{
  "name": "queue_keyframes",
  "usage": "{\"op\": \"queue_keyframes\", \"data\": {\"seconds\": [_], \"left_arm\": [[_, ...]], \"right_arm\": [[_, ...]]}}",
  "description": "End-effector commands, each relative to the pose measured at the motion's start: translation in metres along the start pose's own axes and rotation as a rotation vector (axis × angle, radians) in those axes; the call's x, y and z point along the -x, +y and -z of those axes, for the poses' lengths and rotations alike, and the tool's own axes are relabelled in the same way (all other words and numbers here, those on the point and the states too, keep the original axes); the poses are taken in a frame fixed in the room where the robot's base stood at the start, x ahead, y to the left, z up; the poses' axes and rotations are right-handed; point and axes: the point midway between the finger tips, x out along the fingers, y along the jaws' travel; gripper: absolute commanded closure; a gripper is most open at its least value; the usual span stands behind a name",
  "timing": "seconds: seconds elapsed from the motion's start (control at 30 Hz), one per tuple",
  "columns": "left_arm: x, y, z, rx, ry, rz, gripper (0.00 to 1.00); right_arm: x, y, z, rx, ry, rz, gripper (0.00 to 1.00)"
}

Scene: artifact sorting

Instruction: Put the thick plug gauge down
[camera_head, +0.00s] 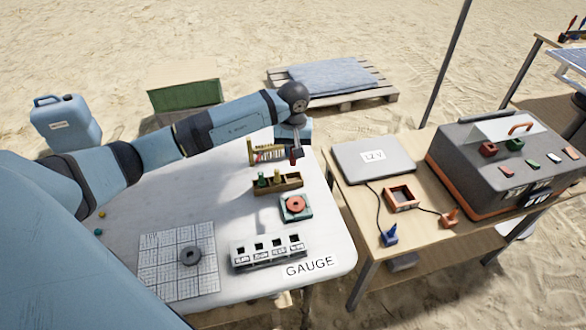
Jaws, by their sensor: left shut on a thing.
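My left gripper (297,148) reaches down over the far right part of the white table (210,200). It is shut on a small dark red piece (296,158), which I take to be the thick plug gauge; the gripper hides most of it. The piece is beside the right end of a rack (266,153) with several thin upright pieces. I cannot tell whether it touches the table. A wooden holder (290,184) with green and yellow plugs stands just in front of it. My right gripper is not in view.
A green block with a red disc (296,205), a white block with square holes (268,250) and a "GAUGE" label (309,265) sit nearer. A grey ring (191,256) lies on a gridded sheet (155,272).

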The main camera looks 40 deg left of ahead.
Motion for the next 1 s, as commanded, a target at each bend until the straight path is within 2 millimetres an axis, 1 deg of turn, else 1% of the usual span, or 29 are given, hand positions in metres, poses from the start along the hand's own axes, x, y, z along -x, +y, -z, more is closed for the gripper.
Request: {"op": "queue_keyframes", "data": {"seconds": [0.03,0.1,0.37,0.53,0.6,0.87,1.0], "left_arm": [[-0.012,0.000,0.000,0.003,-0.003,0.001,1.00],[-0.023,0.000,-0.001,0.001,-0.002,0.000,1.00],[-0.043,0.000,0.000,0.002,0.000,0.001,1.00],[-0.069,0.000,-0.001,0.002,-0.003,0.001,1.00],[-0.075,0.001,0.000,0.000,0.000,-0.001,1.00],[-0.077,0.000,0.001,0.000,0.002,0.000,1.00],[-0.082,0.000,0.001,0.000,0.002,0.000,1.00]], "right_arm": [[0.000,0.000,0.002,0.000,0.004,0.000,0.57],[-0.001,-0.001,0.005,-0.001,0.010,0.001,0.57],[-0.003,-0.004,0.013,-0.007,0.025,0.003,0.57],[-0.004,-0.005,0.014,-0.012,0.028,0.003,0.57],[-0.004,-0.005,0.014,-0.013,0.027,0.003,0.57],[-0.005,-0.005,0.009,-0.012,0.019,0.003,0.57],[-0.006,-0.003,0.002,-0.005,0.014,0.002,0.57]]}}
